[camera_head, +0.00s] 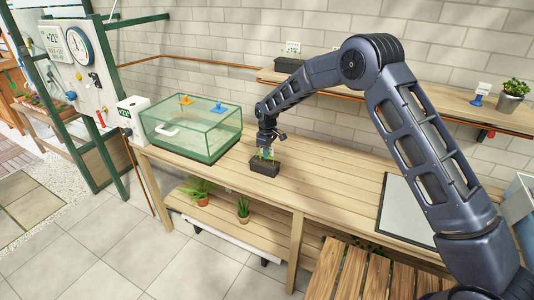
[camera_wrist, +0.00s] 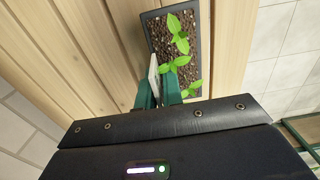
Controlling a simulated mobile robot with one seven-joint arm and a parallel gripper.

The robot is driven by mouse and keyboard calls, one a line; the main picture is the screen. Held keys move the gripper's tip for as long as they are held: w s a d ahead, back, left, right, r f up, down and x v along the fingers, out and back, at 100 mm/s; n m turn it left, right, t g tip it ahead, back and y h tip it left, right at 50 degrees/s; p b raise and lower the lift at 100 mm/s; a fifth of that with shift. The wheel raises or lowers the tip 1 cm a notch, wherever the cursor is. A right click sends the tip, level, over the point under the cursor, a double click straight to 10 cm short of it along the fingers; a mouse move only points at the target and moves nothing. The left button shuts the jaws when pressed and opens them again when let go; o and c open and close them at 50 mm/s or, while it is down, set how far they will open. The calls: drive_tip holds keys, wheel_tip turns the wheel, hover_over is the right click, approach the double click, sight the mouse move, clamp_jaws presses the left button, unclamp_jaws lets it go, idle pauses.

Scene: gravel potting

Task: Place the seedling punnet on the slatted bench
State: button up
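The seedling punnet (camera_head: 264,167) is a small dark tray of brown soil with several green seedlings. It stands on the pale wooden worktable. In the wrist view the punnet (camera_wrist: 203,20) lies just ahead of the fingers. My gripper (camera_head: 267,149) is over the punnet, pointing down. Its green fingers (camera_wrist: 160,92) are at the punnet's near left edge, close to a thin pale plate (camera_wrist: 154,67). I cannot tell whether they grip the wall or the plate. The slatted bench (camera_head: 348,272) is the brown slatted surface at the bottom, right of centre.
A glass tank (camera_head: 192,130) with a green frame stands left of the punnet. A grey mat (camera_head: 405,210) lies on the table's right part. Potted plants (camera_head: 243,208) sit on the lower shelf. A wall shelf (camera_head: 440,105) runs behind my arm. The visible bench slats are clear.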

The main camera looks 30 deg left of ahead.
drive_tip(key=shift+o, duration=1.4)
drive_tip(key=shift+r, duration=0.1)
wheel_tip(320, 180, up, 12)
drive_tip(key=shift+r, duration=0.1)
drive_tip(key=shift+d, duration=0.1)
